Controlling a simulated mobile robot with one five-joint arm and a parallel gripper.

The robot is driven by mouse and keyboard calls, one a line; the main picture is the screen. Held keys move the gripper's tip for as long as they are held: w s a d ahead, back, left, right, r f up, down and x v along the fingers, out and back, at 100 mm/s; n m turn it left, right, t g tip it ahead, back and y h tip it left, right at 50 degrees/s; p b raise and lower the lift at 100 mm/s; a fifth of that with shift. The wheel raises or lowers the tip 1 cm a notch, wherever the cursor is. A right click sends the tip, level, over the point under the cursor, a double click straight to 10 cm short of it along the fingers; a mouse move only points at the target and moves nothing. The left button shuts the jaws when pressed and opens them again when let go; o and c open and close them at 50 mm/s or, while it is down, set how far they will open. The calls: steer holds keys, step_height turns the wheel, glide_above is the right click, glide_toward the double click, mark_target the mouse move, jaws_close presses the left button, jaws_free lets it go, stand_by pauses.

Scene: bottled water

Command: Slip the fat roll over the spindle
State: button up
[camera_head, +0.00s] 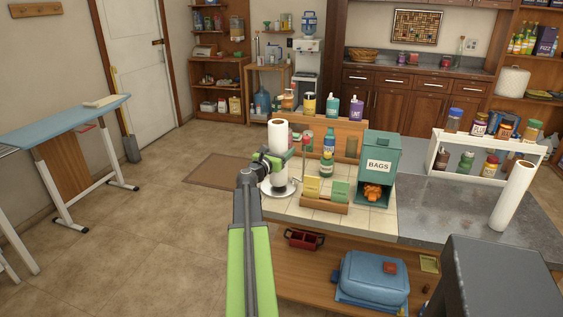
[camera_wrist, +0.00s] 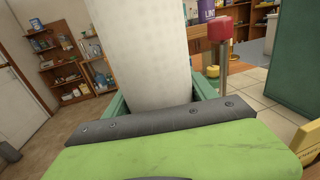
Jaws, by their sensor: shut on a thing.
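A white paper roll (camera_head: 278,140) stands upright in my gripper (camera_head: 269,166) at the left end of the counter. In the wrist view the roll (camera_wrist: 148,50) fills the middle, with the green fingers (camera_wrist: 160,100) at either side of it. A silver round base (camera_head: 278,188) shows under the roll; I cannot tell whether the two touch. A thin post with a red knob (camera_head: 305,139) rises just right of the roll, apart from it, and shows in the wrist view (camera_wrist: 220,30). Any rod inside the roll is hidden. A slimmer white roll (camera_head: 512,196) stands tilted at the right.
Right of the post are bottles (camera_head: 328,145), a small wooden box with yellow and green packets (camera_head: 325,190), and a green BAGS dispenser (camera_head: 378,165). A white rack of jars (camera_head: 440,160) stands further right. The grey counter (camera_head: 450,205) between is mostly clear.

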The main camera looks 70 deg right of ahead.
steer(key=shift+f, duration=0.95)
steer(key=o, duration=1.5)
steer(key=shift+r, duration=0.2)
steer(key=w+a, duration=0.1)
steer(key=a, duration=1.1)
steer(key=shift+w, duration=0.3)
